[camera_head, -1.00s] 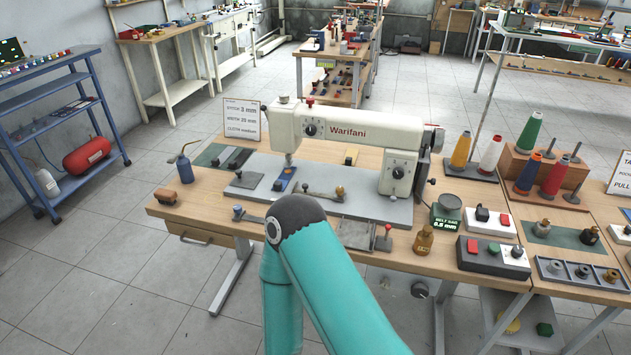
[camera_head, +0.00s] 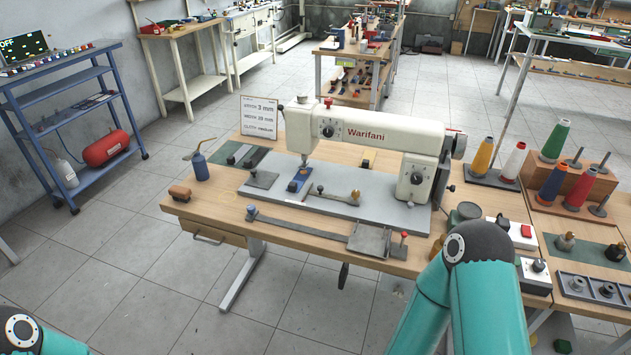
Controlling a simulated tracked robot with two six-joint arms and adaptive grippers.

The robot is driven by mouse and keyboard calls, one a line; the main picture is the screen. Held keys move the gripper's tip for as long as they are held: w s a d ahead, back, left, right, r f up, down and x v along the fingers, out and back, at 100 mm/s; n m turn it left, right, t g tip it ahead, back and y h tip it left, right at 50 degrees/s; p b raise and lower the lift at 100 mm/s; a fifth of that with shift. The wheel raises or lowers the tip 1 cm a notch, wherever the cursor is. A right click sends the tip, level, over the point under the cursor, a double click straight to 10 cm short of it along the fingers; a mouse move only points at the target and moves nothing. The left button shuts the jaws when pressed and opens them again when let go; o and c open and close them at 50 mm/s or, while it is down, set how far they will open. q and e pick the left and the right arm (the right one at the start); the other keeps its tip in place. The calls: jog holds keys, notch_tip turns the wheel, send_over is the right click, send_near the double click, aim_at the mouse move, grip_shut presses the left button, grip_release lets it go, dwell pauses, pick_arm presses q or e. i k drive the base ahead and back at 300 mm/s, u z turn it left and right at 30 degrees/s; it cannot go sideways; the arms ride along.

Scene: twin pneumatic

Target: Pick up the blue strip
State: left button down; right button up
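A flat blue piece (camera_head: 300,181), which may be the blue strip, lies on the grey bed plate (camera_head: 345,204) of the white sewing machine (camera_head: 365,137), below its needle head. It looks small, and its exact shape is hard to tell. A teal link of my arm (camera_head: 465,290) rises at the lower right, in front of the table. Another teal link of mine (camera_head: 48,342) shows at the bottom left corner. Neither gripper is in view, so I cannot tell their state.
Left on the table (camera_head: 215,208) are a blue oil can (camera_head: 199,166), a brown block (camera_head: 180,193) and a dark green mat (camera_head: 238,153). A white sign (camera_head: 259,117) stands behind. Thread cones (camera_head: 513,161) and switch boxes crowd the right. A blue cart (camera_head: 75,124) stands left, with open floor between.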

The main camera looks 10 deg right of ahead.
aim_at(299, 176)
jog(key=i, duration=0.95)
jog(key=z, duration=0.05)
